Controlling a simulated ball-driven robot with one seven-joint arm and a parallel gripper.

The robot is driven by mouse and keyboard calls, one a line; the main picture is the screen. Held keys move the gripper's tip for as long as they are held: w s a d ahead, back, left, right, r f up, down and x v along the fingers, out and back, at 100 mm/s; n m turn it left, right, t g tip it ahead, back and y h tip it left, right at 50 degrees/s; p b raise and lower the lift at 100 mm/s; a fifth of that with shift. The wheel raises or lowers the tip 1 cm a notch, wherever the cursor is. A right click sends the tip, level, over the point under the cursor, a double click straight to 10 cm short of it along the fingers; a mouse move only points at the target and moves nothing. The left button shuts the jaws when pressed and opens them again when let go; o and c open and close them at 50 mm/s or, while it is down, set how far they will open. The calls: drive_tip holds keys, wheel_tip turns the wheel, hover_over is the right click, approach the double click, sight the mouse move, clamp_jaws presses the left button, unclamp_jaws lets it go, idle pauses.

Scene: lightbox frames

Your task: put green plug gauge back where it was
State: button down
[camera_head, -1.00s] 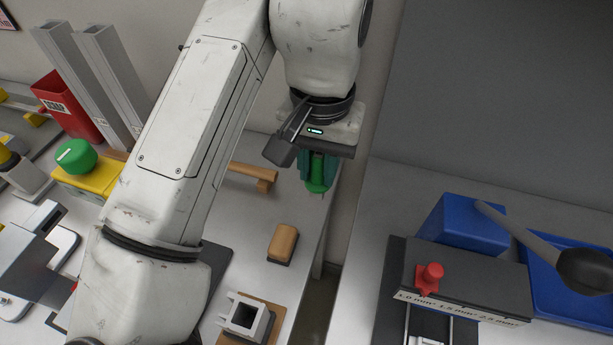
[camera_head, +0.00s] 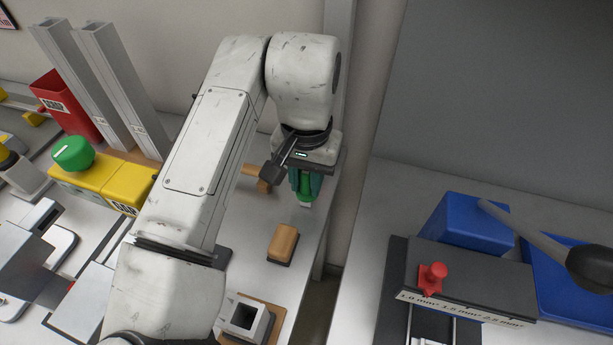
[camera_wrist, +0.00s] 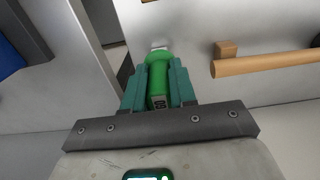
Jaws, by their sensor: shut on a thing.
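My gripper (camera_head: 305,184) is shut on the green plug gauge (camera_head: 306,187) and holds it above the left table, close to that table's right edge. In the wrist view the green gauge (camera_wrist: 160,72) sits between the two teal fingers of my gripper (camera_wrist: 160,85), with its pale metal end pointing away from the palm. Whether that end touches the table cannot be told. A red plug gauge (camera_head: 432,277) stands upright in the dark block (camera_head: 470,284) marked 1.0, 1.5 and 2.5 mm on the right table.
A wooden-handled tool (camera_head: 263,185) and a tan brush-like block (camera_head: 283,243) lie near my gripper. A gap separates the two tables. A blue bin (camera_head: 462,222) and a dark ladle-like tool (camera_head: 530,238) are at right. Yellow boxes with a green knob (camera_head: 73,153) stand at left.

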drive_tip(key=shift+f, duration=0.1)
drive_tip(key=c, duration=0.9)
unclamp_jaws()
wheel_tip(320, 180, up, 12)
drive_tip(key=shift+r+p, duration=0.15)
drive_tip(key=shift+p, duration=0.4)
